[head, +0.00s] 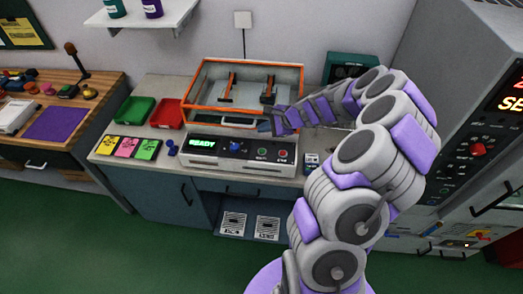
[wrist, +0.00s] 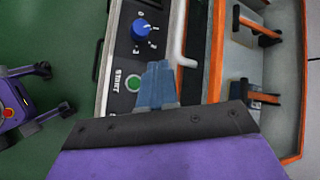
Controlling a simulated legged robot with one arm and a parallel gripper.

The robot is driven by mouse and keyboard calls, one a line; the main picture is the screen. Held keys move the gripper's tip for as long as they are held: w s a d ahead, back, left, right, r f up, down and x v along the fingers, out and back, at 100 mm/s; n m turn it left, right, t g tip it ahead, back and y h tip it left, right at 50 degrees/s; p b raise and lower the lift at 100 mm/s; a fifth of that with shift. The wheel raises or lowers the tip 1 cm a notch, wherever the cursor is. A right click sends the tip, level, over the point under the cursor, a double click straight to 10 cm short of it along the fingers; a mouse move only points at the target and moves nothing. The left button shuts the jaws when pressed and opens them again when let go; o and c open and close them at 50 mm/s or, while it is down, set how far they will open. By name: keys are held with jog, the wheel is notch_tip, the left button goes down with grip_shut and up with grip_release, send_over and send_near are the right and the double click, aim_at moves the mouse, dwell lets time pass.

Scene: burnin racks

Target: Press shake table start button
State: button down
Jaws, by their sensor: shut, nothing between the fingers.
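The shake table's control panel (head: 215,158) sits at the front of the counter, with a lit green READY display (head: 202,143). The green start button (wrist: 132,83) is round and labelled START in the wrist view; it also shows in the head view (head: 262,152). My gripper (wrist: 158,66) is shut and empty, its blue fingers beside the button on the side toward the orange-framed platform (wrist: 213,60). In the head view my gripper (head: 266,127) is above the panel's back edge, behind the button. Whether the fingertips touch the panel cannot be told.
A blue knob (wrist: 141,30) and a red button (head: 282,154) share the panel. A pale handle bar (wrist: 181,40) stands close to my fingers. Green (head: 136,110) and red (head: 167,112) trays lie left. A tall grey cabinet (head: 440,80) stands right.

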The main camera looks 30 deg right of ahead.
jog(key=shift+f, duration=0.1)
jog(key=b, duration=0.6)
send_over(264, 152)
notch_tip(264, 152, down, 7)
jog(key=shift+d+f, duration=0.1)
jog(key=shift+f, duration=0.75)
jog(key=shift+f, duration=0.1)
dwell(1.0)
jog(key=shift+f, duration=0.2)
jog(key=shift+f, duration=0.4)
dwell(0.8)
jog(key=shift+r, duration=0.1)
jog(key=shift+r+p, duration=0.6)
jog(key=shift+r, duration=0.1)
